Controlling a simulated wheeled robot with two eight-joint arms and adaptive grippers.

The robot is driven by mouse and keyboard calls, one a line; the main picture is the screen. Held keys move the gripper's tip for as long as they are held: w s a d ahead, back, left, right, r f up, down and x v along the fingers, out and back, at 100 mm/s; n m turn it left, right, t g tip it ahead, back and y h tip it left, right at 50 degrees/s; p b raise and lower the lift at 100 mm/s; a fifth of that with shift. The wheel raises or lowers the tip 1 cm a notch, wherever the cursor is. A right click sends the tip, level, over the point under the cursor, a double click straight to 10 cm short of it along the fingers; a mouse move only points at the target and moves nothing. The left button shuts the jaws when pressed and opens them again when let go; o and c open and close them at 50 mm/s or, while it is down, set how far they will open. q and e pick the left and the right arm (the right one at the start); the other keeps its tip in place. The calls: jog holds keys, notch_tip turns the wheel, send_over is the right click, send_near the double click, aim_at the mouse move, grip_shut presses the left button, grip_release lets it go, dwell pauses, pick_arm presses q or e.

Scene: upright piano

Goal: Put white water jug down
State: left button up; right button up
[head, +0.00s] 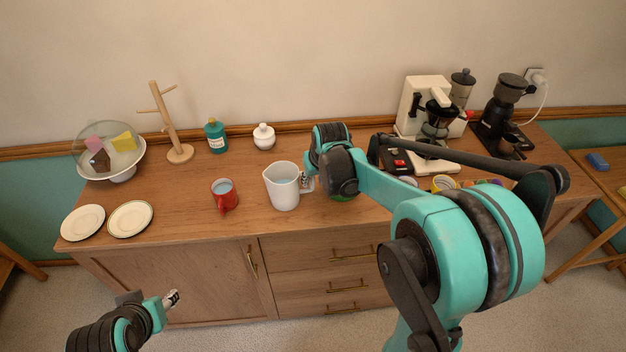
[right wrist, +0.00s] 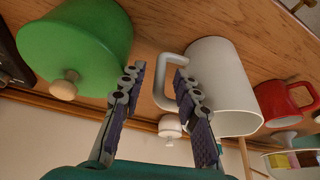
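My right gripper (head: 308,183) is at the jug's handle side. Its fingers (right wrist: 158,82) are spread apart, with part of the handle showing between and behind them; they do not look clamped on it. My left gripper (head: 172,298) is low at the left, in front of the cabinet, too small to judge its fingers.
A red mug (head: 224,196) stands left of the jug, and two plates (head: 83,222) lie further left. A white lidded pot (head: 264,137) stands behind. A green pot (right wrist: 75,45) with a wooden knob is beside my right gripper. A coffee machine (head: 428,105) stands at the back right.

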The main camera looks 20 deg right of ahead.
jog(key=p+v, duration=0.3)
jog(key=v, duration=0.6)
jog(key=s+a+t, duration=0.1)
jog(key=s+a, duration=0.2)
jog(key=s, duration=0.6)
jog(key=s+a+f+n+t, duration=0.1)
jog(key=s+a, duration=0.3)
jog(key=s, duration=0.5)
jog(key=shift+s+a+f, duration=0.2)
jog(key=shift+s+a, duration=0.1)
jog(key=shift+s, duration=0.05)
jog(key=shift+f+b, duration=0.1)
jog(key=shift+b, duration=0.2)
jog(key=shift+f, duration=0.15)
